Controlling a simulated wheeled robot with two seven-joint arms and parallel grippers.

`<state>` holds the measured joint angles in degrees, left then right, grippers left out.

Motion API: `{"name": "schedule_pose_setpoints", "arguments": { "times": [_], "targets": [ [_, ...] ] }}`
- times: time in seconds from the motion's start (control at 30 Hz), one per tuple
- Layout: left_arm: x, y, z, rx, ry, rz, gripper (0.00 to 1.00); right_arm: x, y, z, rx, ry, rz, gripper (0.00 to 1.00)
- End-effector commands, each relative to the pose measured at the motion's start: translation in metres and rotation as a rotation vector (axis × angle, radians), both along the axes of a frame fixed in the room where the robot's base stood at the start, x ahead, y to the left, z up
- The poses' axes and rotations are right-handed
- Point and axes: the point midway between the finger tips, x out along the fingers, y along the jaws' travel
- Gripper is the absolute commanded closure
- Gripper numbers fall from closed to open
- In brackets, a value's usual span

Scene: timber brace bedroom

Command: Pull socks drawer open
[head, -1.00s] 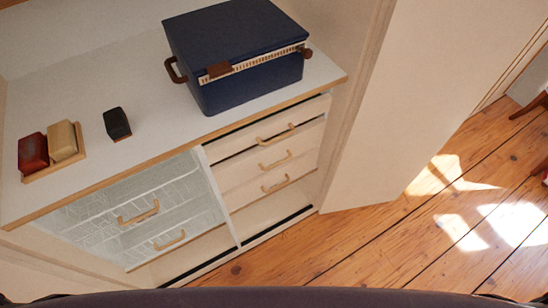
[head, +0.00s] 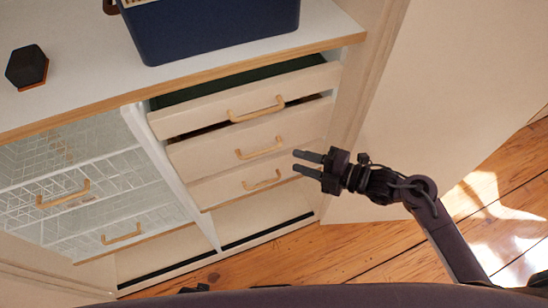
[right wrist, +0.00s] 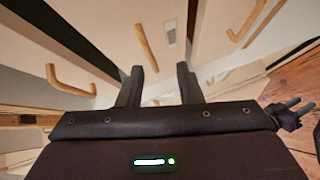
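A white cabinet has a stack of three cream drawers on the right of its front, each with a wooden bar handle. The top drawer (head: 200,113) stands a little out, with dark green inside. The middle drawer (head: 200,152) and bottom drawer (head: 222,188) are below it. I cannot tell which is the socks drawer; a small label (right wrist: 172,35) in the right wrist view is unreadable. My right gripper (head: 302,163) is open and empty, in front of the stack's lower right side. In the right wrist view, a small gripper, apparently my left (right wrist: 300,106), has parted fingers.
A navy box (head: 215,28) and a black hexagonal object (head: 27,68) stand on the white top. A cream panel (head: 430,90) rises at right. Wooden floor (head: 340,262) lies in front.

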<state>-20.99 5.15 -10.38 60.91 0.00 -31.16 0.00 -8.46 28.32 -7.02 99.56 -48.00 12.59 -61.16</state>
Motion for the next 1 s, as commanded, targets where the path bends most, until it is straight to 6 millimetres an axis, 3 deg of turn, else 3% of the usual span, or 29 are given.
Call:
{"name": "schedule_pose_setpoints", "arguments": {
  "times": [0.03, 0.17, 0.6, 1.0],
  "targets": [
    [0.002, 0.0, -0.008, 0.001, -0.002, 0.0, 0.64, -0.005, 0.005, 0.003, -0.011, -0.048, 0.04, 0.68],
    [0.004, 0.0, -0.006, 0.0, -0.002, 0.001, 0.64, -0.009, 0.014, 0.015, -0.019, -0.103, 0.083, 0.68],
    [0.0, 0.0, -0.006, 0.0, 0.0, 0.0, 0.64, 0.019, 0.07, 0.008, -0.019, -0.102, 0.08, 0.68],
    [0.0, 0.0, -0.007, 0.0, 0.0, 0.0, 0.64, 0.024, 0.079, 0.006, -0.022, -0.101, 0.08, 0.68]
  ]
}}
